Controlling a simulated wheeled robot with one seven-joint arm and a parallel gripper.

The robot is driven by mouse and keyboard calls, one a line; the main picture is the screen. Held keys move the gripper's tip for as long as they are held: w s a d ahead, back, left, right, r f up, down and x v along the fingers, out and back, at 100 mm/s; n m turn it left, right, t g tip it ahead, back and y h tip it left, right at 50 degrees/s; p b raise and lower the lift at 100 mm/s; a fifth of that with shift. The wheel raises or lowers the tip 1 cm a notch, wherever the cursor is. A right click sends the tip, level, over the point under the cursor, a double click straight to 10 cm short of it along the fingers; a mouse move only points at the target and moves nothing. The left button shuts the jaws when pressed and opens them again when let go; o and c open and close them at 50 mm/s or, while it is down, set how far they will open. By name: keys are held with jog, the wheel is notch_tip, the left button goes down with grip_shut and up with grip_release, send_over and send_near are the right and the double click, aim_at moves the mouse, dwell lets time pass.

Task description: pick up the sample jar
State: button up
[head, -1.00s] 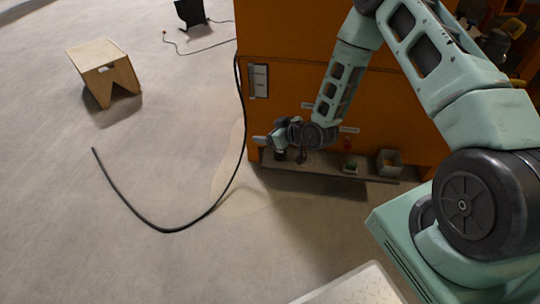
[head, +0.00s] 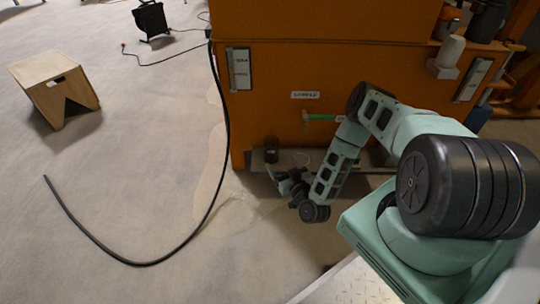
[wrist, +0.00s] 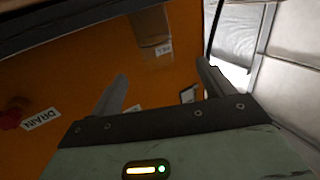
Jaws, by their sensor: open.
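A small dark jar-like thing (head: 271,155), which may be the sample jar, stands at the left end of the low shelf (head: 257,160) along the foot of the orange cabinet (head: 262,108). My gripper (head: 271,173) is low in front of that shelf end, just below the dark thing in the picture. I cannot tell whether they touch. In the wrist view my gripper (wrist: 161,67) has its two fingers spread apart, facing the orange panel, with nothing held between them. I cannot make out the jar in the wrist view. My arm hides much of the shelf's right part.
A green handle (head: 320,117) sticks out below the SAMPLE label. A black cable (head: 222,150) hangs from the cabinet and curls over the floor. A red knob (wrist: 12,116) is by the DRAIN label. The left floor is mostly open.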

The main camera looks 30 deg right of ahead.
aim_at(273, 150)
jog(key=w+b, duration=0.1)
jog(key=w, duration=0.1)
jog(key=w+b, duration=0.1)
jog(key=w, duration=0.2)
jog(key=w+d+b, duration=0.1)
jog(key=w, duration=0.1)
jog(key=shift+w+d+f, duration=0.1)
jog(key=shift+w, duration=0.15)
jog(key=w+b, duration=0.1)
jog(key=w, duration=0.1)
jog(key=w+d+b, duration=0.1)
jog(key=w+b, duration=0.1)
jog(key=shift+w+d, duration=0.15)
jog(key=shift+w, duration=0.35)
jog(key=c, duration=1.1)
